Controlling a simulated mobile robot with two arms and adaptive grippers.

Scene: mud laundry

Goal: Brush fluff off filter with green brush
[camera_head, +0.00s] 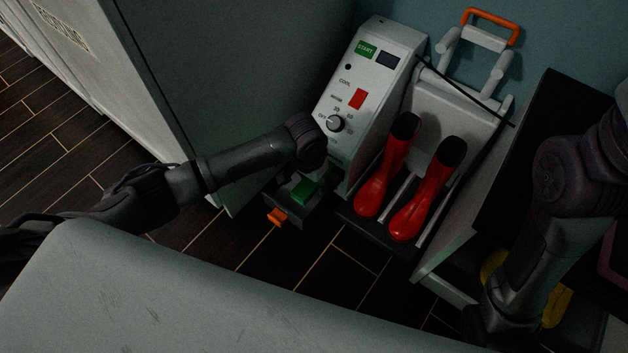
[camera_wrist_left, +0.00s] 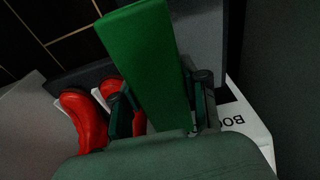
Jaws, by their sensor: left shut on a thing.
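The green brush (camera_wrist_left: 148,62) fills the middle of the left wrist view, between the two fingers of my left gripper (camera_wrist_left: 165,108), which is shut on it. In the head view the green brush (camera_head: 303,191) shows below the end of my left arm, above a dark drawer-like tray (camera_head: 287,203) with an orange tab (camera_head: 277,217). Whether the brush touches the tray I cannot tell. I cannot make out the filter or any fluff. My right arm comes down at the right, but its gripper does not show.
A white boot-dryer machine (camera_head: 376,68) with a dial and START label stands behind the tray. Red boots (camera_head: 381,182) stand on its rack, right of my left arm. A grey cabinet (camera_head: 230,80) rises at the left. Dark floor (camera_head: 325,255) shows in front.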

